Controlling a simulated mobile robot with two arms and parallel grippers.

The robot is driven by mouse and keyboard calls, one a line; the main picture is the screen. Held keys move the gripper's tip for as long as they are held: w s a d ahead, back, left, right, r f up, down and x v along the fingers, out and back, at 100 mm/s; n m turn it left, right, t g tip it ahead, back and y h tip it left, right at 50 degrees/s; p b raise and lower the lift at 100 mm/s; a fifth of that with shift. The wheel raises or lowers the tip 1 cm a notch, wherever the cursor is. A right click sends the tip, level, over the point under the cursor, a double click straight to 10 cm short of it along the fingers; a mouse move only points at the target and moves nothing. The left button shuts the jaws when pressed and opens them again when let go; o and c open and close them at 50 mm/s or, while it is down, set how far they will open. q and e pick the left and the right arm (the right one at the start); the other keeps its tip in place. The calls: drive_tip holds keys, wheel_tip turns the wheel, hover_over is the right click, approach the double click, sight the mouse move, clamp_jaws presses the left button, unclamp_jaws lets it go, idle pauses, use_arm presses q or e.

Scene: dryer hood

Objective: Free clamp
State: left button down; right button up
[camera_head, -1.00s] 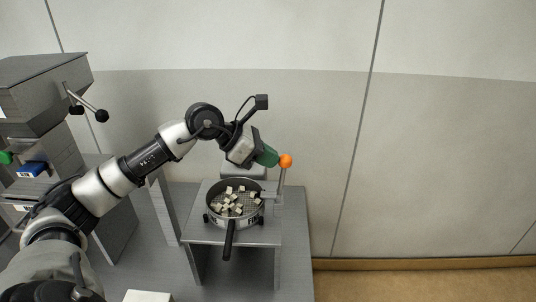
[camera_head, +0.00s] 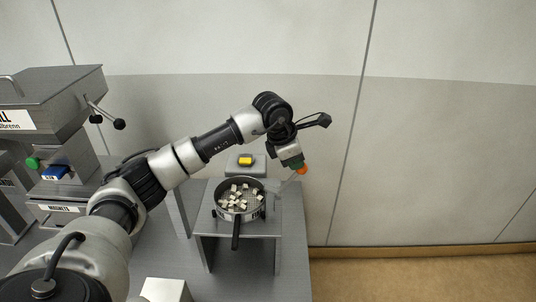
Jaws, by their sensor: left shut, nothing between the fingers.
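The clamp has a grey lever with an orange knob (camera_head: 303,170) on top, at the right side of a grey stand. The lever leans to the right. My right gripper is out of view.
A yellow button on a grey box (camera_head: 245,160) stands behind the pan. At the left is a grey machine (camera_head: 60,95) with a ball-ended handle, and green and blue parts below it. A white block (camera_head: 165,290) lies at the front. Open floor is at the right.

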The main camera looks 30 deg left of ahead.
use_arm(q)
drive_tip(key=w+d+f+g+y+b, duration=0.1)
drive_tip(key=w+d+f+y+b, duration=0.1)
drive_tip(key=d+f+b, duration=0.3)
drive_tip(key=shift+w+d+f+b, duration=0.3)
drive_tip(key=shift+w+f+b, duration=0.15)
drive_tip(key=shift+w, duration=0.45)
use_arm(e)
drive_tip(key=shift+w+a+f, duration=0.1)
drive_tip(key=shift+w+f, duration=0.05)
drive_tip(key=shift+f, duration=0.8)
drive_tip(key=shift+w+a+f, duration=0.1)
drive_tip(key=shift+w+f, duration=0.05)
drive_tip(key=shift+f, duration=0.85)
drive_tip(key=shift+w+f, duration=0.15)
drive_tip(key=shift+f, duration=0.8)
use_arm(q)
drive_tip(key=shift+s+d+f+g, duration=0.1)
drive_tip(key=shift+f+g, duration=0.1)
drive_tip(key=shift+g, duration=0.1)
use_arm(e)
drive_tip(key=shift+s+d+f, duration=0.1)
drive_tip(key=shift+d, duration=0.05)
use_arm(q)
drive_tip(key=shift+r, duration=0.1)
